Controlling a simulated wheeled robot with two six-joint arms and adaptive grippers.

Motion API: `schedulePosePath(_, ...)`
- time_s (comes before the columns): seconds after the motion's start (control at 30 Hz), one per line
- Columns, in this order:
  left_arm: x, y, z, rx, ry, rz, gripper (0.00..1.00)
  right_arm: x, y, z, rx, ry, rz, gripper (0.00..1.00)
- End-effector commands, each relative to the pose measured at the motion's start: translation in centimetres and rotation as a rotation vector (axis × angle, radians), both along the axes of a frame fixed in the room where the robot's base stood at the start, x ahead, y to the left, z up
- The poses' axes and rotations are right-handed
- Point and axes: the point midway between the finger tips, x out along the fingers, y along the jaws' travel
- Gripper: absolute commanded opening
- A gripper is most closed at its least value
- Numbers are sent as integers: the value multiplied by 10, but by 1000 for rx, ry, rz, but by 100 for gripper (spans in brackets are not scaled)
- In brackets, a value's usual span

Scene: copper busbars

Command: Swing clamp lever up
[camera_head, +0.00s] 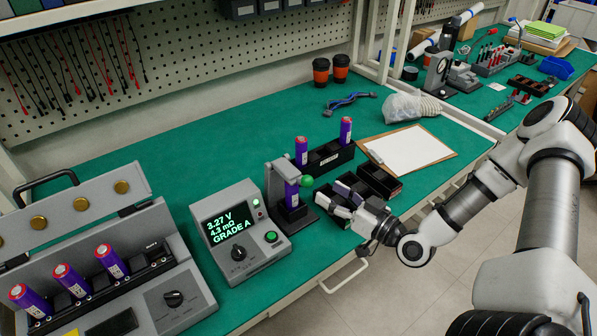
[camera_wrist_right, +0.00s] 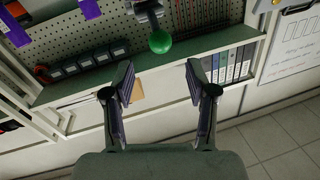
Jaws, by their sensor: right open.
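The clamp lever ends in a green ball knob (camera_head: 308,183), on the right side of a grey clamp stand (camera_head: 276,180). A purple cell (camera_head: 292,195) stands upright in the stand. My right gripper (camera_head: 338,199) is just right of the knob, its fingers pointing toward the stand. In the right wrist view its two fingers (camera_wrist_right: 160,78) are apart with nothing between them. The green knob (camera_wrist_right: 160,42) shows there ahead of the fingertips, roughly centred and not touched. My left gripper is in neither view.
A tester (camera_head: 243,232) reading "3.27 V, 4.3 mΩ, GRADE A" stands left of the stand. Black bins (camera_head: 380,181) lie close behind my right gripper, and a black rack (camera_head: 330,157) with purple cells is behind the stand. A clipboard (camera_head: 408,148) lies farther right.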

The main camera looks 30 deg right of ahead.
Motion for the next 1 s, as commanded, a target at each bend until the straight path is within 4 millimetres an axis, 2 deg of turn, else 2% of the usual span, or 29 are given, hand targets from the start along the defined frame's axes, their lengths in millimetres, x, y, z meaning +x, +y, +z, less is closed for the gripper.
schedulePosePath(0.2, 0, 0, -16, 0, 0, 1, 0, 27, 10, -5, -8, 2, 10, 57)
schedulePosePath(0.5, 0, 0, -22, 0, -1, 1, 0, 67, 21, -3, -5, 5, 6, 57)
schedulePosePath(0.8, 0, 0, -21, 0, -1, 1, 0, 72, 21, -2, -2, 5, 3, 57)
schedulePosePath(0.83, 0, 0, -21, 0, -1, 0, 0, 72, 21, -2, -2, 5, 3, 50)
schedulePosePath(0.97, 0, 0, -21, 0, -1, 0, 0, 71, 21, -2, -2, 5, 3, 4)
schedulePosePath(1.0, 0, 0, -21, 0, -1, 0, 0, 71, 21, -2, -2, 5, 3, 0)
